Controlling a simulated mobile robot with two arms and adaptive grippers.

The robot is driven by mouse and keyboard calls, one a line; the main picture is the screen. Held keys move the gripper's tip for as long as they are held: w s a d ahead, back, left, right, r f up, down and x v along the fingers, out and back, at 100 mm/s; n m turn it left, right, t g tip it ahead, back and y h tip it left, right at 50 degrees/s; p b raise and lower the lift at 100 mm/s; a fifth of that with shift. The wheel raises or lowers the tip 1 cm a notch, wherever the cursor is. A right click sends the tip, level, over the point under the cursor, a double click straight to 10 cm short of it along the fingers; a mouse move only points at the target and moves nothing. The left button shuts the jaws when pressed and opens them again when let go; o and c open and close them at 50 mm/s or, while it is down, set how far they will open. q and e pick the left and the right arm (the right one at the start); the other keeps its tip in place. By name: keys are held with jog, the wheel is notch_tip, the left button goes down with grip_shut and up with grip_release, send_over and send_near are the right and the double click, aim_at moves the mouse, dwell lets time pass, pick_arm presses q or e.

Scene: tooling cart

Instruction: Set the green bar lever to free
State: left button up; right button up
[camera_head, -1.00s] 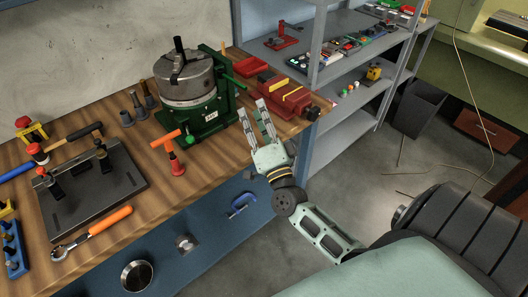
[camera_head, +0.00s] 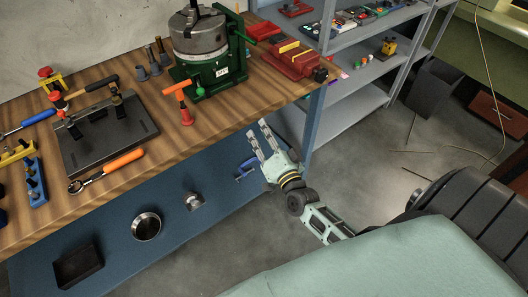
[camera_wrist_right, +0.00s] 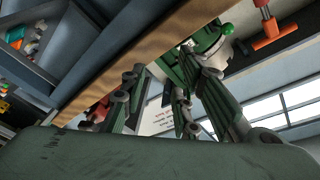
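The green bar lever (camera_head: 242,37) sticks out at the right side of the green fixture (camera_head: 214,76), which stands on the wooden bench with a grey chuck on top. A small green ball (camera_head: 200,92) is low on the fixture's front; a green ball (camera_wrist_right: 227,29) also shows in the right wrist view beside the fixture. My right gripper (camera_head: 258,138) is open and empty, fingers pointing up toward the bench, apart from the lever and in front of the bench's front edge. Its spread fingers show in the right wrist view (camera_wrist_right: 170,85). My left gripper is not in view.
The wooden bench edge (camera_head: 285,99) lies between my gripper and the fixture. A grey shelf (camera_head: 350,95) stands at right.

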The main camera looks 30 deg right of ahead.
jog(key=shift+n+g+y, duration=0.4)
jog(key=shift+n+g, duration=0.1)
jog(key=shift+n, duration=0.1)
jog(key=f, duration=0.1)
jog(key=s+f, duration=0.1)
jog(key=f, duration=0.1)
jog(key=a+f, duration=0.1)
jog(key=f, duration=0.1)
jog(key=shift+s+f, duration=0.15)
jog(key=shift+f, duration=0.1)
